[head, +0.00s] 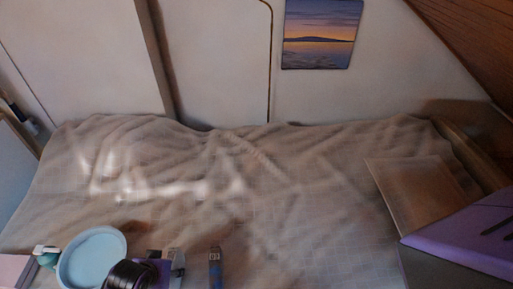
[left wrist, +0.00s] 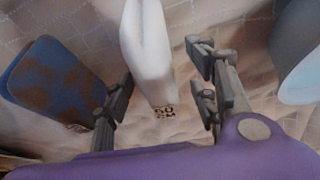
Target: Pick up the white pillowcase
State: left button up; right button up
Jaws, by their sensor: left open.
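A white, narrow folded thing with dark print reading like "50 CM" at its near end, which I take for the white pillowcase (left wrist: 150,55), lies on the bed cover in the left wrist view. My left gripper (left wrist: 160,90) is open, with one finger on each side of the white thing's near end. I cannot tell whether either finger touches it. In the head view my left gripper (head: 165,259) is at the bottom edge, and the white thing is not clearly made out there. My right gripper is not in view.
A pale blue round container (head: 92,258) stands left of the gripper, beside a small green item (head: 47,258). A blue, brown-patterned thing (left wrist: 55,82) lies on the other side (head: 215,268). A flat brown board (head: 415,190) lies at right. The rumpled beige bed cover (head: 290,200) is otherwise clear.

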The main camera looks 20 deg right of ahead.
pick_arm(q)
jog(key=x, duration=0.4)
jog(key=shift+w+d+r, duration=0.1)
jog(key=shift+w+d, duration=0.1)
jog(key=shift+d, duration=0.05)
jog(key=shift+w+d+f+b, duration=0.1)
jog(key=shift+w+f+b, duration=0.2)
jog(key=shift+f, duration=0.15)
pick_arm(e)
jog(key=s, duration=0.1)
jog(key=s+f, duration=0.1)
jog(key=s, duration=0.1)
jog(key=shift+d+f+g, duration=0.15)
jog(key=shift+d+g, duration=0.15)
pick_arm(q)
jog(key=shift+f, duration=0.2)
jog(key=shift+c, duration=0.4)
jog(key=shift+s, duration=0.1)
jog(key=c, duration=1.2)
